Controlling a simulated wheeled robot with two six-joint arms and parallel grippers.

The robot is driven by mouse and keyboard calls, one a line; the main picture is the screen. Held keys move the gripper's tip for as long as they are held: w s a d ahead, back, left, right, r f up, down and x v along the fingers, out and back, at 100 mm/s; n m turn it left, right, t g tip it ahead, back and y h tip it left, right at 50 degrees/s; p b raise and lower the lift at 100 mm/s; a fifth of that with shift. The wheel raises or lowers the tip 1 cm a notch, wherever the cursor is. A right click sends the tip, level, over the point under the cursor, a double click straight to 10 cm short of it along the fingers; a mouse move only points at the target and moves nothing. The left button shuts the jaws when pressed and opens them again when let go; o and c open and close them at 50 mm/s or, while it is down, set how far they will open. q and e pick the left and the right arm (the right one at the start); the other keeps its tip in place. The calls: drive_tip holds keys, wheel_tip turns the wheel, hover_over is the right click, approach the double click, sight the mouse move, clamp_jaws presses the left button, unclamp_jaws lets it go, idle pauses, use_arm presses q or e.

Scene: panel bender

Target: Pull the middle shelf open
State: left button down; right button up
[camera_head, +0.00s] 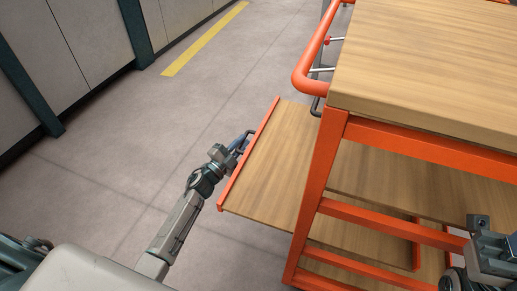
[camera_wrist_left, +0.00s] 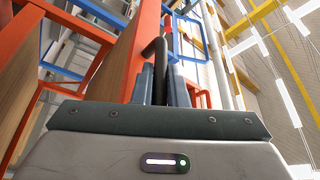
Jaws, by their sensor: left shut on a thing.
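The middle shelf (camera_head: 275,165) is a wooden board with an orange front lip, sticking out to the left from the orange-framed cart. A dark bar handle (camera_head: 248,133) is on its lip. My left gripper (camera_head: 238,145) is at that lip, shut on the handle. In the left wrist view the dark handle (camera_wrist_left: 158,72) stands between the two fingers (camera_wrist_left: 162,84). The fingers partly hide the handle in both views. Part of my right gripper (camera_head: 487,240) shows at the lower right, in front of the cart; its jaws cannot be made out.
The cart has a thick wooden top (camera_head: 430,65), an orange push rail (camera_head: 312,68) and orange posts. Another dark handle (camera_head: 316,107) sits under the top. Lower boards show below. Grey floor (camera_head: 130,170) is open to the left; grey cabinets (camera_head: 85,45) stand beyond.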

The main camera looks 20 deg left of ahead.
use_arm(q)
drive_tip(key=a, duration=0.5)
drive_tip(key=shift+a, duration=0.25)
drive_tip(key=c, duration=1.5)
unclamp_jaws()
drive_tip(key=shift+o, duration=0.2)
drive_tip(key=v, duration=1)
drive_tip(key=shift+s+f+p, duration=0.15)
drive_tip(key=shift+s+p, duration=0.2)
drive_tip(key=shift+p, duration=0.1)
